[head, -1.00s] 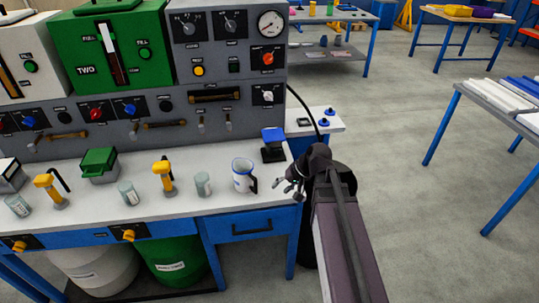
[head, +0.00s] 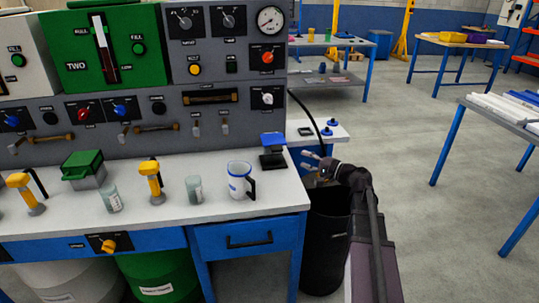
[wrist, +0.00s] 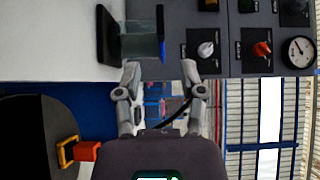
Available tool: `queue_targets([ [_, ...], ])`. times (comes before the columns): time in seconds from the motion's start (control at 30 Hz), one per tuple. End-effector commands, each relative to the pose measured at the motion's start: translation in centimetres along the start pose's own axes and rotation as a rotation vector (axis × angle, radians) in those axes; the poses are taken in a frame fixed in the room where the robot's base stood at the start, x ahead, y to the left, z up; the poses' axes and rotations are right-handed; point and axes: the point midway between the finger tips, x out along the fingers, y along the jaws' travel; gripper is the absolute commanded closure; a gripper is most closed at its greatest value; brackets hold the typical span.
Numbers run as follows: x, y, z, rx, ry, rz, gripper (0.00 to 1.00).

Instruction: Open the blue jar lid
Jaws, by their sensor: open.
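The lid appears to be on, lying flat. My gripper (head: 309,161) is to the right of the jar, past the bench edge, with its fingers towards it. In the wrist view the spread fingertips (wrist: 160,72) are empty and near the lid end, apart from it as far as I can tell.
A white-and-blue mug (head: 239,180) stands left of the jar. The grey control panel (head: 225,70) rises behind. A black bin (head: 325,235) is below my gripper. A small side table (head: 342,134) with blue knobs stands behind. Open floor lies to the right.

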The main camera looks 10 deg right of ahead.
Motion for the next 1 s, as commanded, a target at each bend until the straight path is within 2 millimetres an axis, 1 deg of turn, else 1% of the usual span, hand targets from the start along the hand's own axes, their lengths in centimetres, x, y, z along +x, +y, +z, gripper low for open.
queue_targets([
  [0.37,0.0,-0.1,0.0,0.002,0.001,-0.004,0.49],
  [0.57,0.7,-0.1,-0.1,0.001,0.0,-0.004,0.49],
  [0.77,2.4,-0.1,-0.1,0.001,-0.001,-0.003,0.49],
  [1.0,5.8,-0.1,-0.1,0.001,-0.002,-0.003,0.49],
])
